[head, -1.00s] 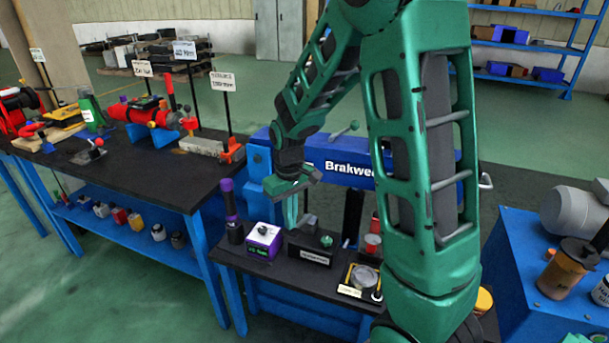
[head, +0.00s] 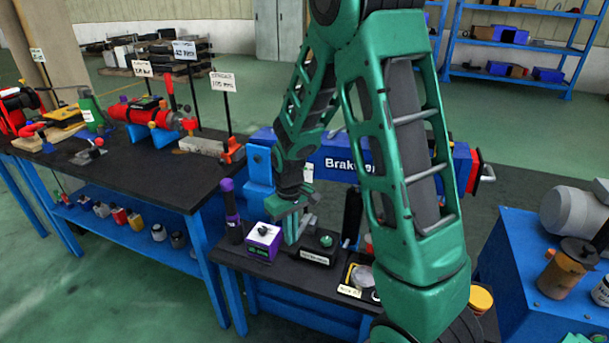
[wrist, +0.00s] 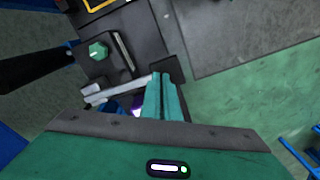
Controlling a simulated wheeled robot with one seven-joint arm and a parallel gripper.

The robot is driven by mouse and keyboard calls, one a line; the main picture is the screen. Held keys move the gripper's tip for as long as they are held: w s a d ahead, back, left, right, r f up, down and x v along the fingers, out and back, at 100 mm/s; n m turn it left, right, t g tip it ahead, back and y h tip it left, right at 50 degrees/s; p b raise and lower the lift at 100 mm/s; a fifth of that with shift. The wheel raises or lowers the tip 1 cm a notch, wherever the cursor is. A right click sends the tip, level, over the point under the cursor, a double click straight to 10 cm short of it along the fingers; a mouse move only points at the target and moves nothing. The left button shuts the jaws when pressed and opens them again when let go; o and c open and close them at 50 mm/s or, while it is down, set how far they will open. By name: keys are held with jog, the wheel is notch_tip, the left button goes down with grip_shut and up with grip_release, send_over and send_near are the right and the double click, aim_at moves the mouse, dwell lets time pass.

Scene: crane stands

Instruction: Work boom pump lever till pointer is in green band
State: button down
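The low black block with a white label and green knob (head: 325,243) sits on the small dark bench. In the wrist view the green knob (wrist: 97,50) shows beside a slot with a pale metal strip (wrist: 122,51). A grey bar (wrist: 106,94) lies left of my fingers. I cannot tell whether it is the boom pump lever. My gripper (head: 291,238) points down between the block and a purple-and-white box (head: 263,241). Its teal fingers (wrist: 161,78) look shut together with nothing visible between them. No pointer or green band can be made out.
A purple-topped black cylinder (head: 231,210) stands left of the purple box. A yellow-edged tray (head: 350,291) lies right of the block, partly behind my arm. A blue Brakwerk beam (head: 335,160) stands behind. Open floor (wrist: 245,100) lies beyond the bench edge.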

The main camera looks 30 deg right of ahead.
jog(key=shift+f, duration=0.8)
notch_tip(320, 180, up, 10)
jog(key=shift+f, duration=0.15)
jog(key=shift+f, duration=0.2)
dwell(1.4)
jog(key=shift+f, duration=4.65)
notch_tip(320, 180, up, 10)
jog(key=shift+f, duration=0.15)
jog(key=shift+f, duration=0.2)
